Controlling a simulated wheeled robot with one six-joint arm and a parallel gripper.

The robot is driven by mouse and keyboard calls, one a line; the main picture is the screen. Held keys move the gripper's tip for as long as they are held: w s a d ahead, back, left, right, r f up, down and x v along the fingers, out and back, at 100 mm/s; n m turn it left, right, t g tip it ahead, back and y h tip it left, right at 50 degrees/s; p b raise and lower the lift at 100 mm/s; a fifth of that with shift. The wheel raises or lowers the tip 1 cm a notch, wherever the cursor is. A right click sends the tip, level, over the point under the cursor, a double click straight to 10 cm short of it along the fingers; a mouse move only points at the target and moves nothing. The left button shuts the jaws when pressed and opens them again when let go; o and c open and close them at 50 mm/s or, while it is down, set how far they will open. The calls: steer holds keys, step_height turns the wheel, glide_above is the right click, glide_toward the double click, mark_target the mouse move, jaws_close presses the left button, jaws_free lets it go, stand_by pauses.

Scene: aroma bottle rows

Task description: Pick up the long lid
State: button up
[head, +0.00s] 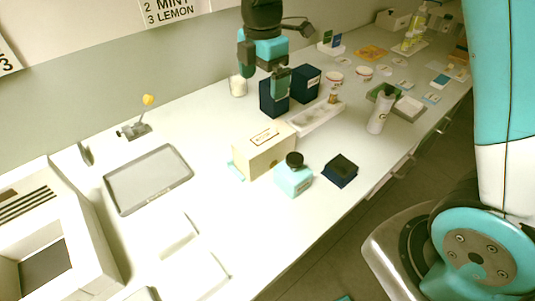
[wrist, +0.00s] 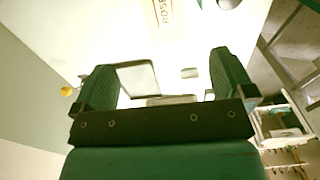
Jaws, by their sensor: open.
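A cream box (head: 264,151) with a framed label on top stands mid-bench in the head view. Its label panel (wrist: 163,12) shows at the top edge of the wrist view. The long lid may be this box's top, but I cannot tell lid from body. Pale flat blocks (head: 177,236) lie nearer the front left; I cannot tell whether one is a lid. My gripper (head: 264,68) is above the bench, appearing in front of dark blue boxes, with nothing visible between its fingers. In the wrist view its two fingers (wrist: 165,80) are spread wide apart.
Dark blue boxes (head: 274,98) and a long white tray (head: 318,119) are behind. A grey tray (head: 149,180) and white machine (head: 76,240) are left.

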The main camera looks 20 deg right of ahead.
mark_target(265, 136)
step_height(265, 136, down, 12)
steer(key=shift+r+p, duration=0.1)
steer(key=shift+p, duration=1.1)
steer(key=f, duration=0.1)
steer(key=f+p, duration=0.1)
steer(key=f, duration=0.1)
steer(key=f+p, duration=0.1)
steer(key=shift+s+f, duration=0.35)
steer(key=shift+f, duration=0.5)
steer(key=c, duration=0.9)
